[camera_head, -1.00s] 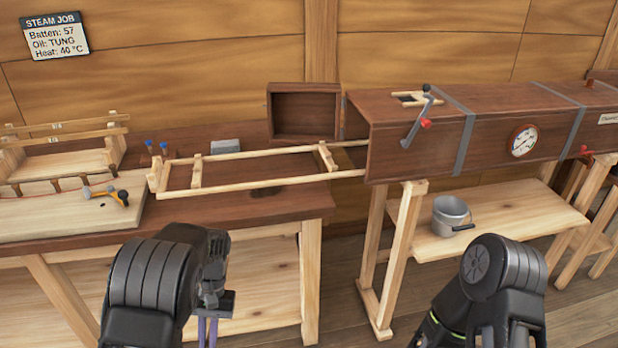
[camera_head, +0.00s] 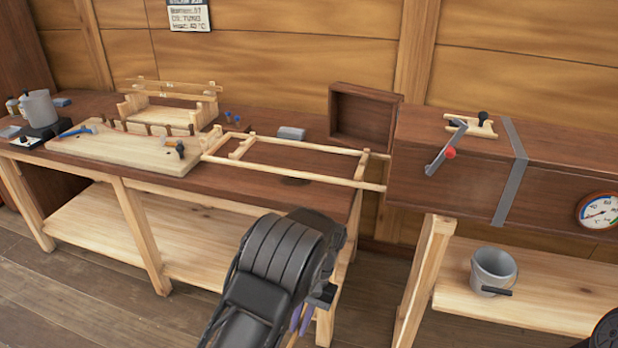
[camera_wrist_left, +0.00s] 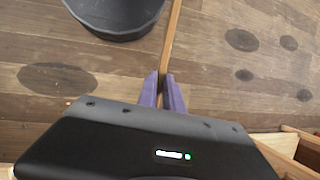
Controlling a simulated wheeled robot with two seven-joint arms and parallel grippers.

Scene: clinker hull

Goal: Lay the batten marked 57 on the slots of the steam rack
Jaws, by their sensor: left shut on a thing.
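My left gripper (camera_head: 302,318) is low in front of the bench, its purple fingers partly hidden behind my arm. In the left wrist view its fingers (camera_wrist_left: 164,92) are shut on a thin wooden batten (camera_wrist_left: 173,42), which runs up out of the picture; no number shows on it. The steam rack (camera_head: 300,175), a pale wooden frame with long rails and crosspieces, extends left from the steam box (camera_head: 440,190) over the bench. No batten shows lying across it. Only a dark piece of my right arm shows at the lower right corner; its gripper is out of view.
The bench (camera_head: 130,222) holds a pale board (camera_head: 125,150) with tools, a wooden stand (camera_head: 165,115) with thin strips on top, and a grey pot (camera_head: 40,108). A bucket (camera_head: 493,270) stands on the right shelf. A dark tub (camera_wrist_left: 115,18) stands on the floor.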

